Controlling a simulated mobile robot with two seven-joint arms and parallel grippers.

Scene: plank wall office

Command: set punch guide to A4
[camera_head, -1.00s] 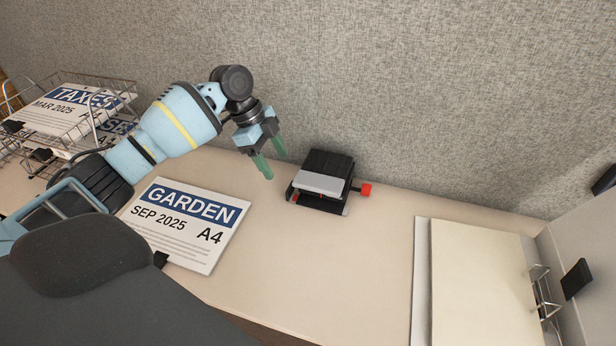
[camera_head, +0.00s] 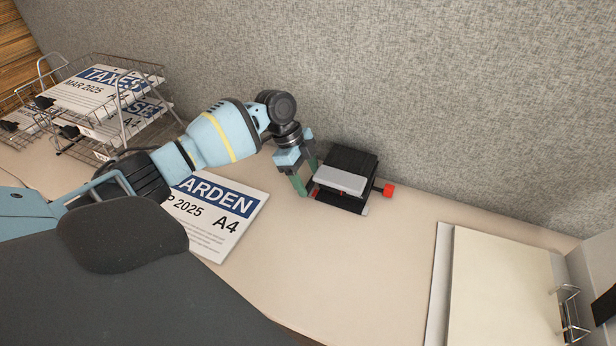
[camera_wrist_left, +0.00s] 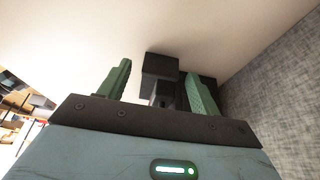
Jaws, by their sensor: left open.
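The black hole punch (camera_head: 346,180) with a grey top bar stands on the desk against the fabric wall. A red knob (camera_head: 388,190) sticks out of its right side. My left gripper (camera_head: 308,184) is open and low at the punch's left side, with green fingers; whether they touch it I cannot tell. In the left wrist view the dark end of the punch (camera_wrist_left: 160,70) shows between the two open fingers (camera_wrist_left: 160,88), nearer the right one. The guide's setting is too small to read. My right gripper is not in view.
A GARDEN sheet marked A4 (camera_head: 222,222) lies left of the punch, partly covered by my left arm. Wire trays (camera_head: 130,90) with papers stand at the far left. An open ring binder (camera_head: 505,285) lies at the right. The desk between is clear.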

